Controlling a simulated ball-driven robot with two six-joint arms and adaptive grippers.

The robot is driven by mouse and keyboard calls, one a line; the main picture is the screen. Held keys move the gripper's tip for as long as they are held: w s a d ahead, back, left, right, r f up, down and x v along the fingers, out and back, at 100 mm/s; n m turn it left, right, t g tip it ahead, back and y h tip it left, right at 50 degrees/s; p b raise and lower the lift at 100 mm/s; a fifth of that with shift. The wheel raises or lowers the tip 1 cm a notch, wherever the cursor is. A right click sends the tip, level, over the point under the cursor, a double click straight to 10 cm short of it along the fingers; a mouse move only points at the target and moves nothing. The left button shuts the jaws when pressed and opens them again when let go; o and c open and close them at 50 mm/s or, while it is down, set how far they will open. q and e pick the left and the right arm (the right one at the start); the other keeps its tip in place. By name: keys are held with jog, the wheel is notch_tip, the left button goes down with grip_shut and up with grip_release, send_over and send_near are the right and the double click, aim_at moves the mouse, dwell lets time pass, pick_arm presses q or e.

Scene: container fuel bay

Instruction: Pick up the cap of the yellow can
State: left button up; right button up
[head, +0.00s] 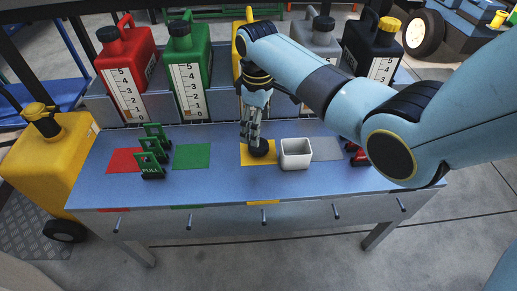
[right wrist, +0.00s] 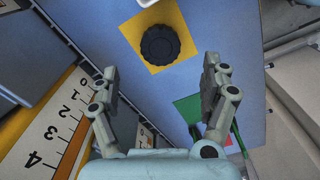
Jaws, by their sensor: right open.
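The black round cap (head: 261,148) lies on the yellow square (head: 247,158) on the blue table. In the right wrist view the cap (right wrist: 160,44) shows whole, ahead of the fingertips. The yellow can (head: 238,48) stands at the back, mostly hidden by my right arm; its white scale (right wrist: 58,130) shows at the left of the right wrist view. My right gripper (head: 251,138) points down just above and beside the cap. In the right wrist view it (right wrist: 160,75) is open, with nothing between its fingers. My left gripper is not in view.
A white square cup (head: 296,154) stands close right of the cap. Green stands (head: 152,155) stand at the left, beside a green square (head: 191,157). Red, green, grey and black cans line the back. The table's front strip is clear.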

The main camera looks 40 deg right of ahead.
aim_at(259, 148)
notch_tip(259, 148, down, 3)
jog(key=shift+b, duration=0.35)
notch_tip(259, 148, down, 5)
jog(key=shift+f+b, duration=0.1)
jog(key=shift+b, duration=1.1)
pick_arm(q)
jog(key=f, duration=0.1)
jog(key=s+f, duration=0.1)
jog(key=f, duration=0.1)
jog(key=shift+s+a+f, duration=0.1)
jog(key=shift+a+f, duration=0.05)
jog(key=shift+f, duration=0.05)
pick_arm(e)
jog(key=c, duration=1.1)
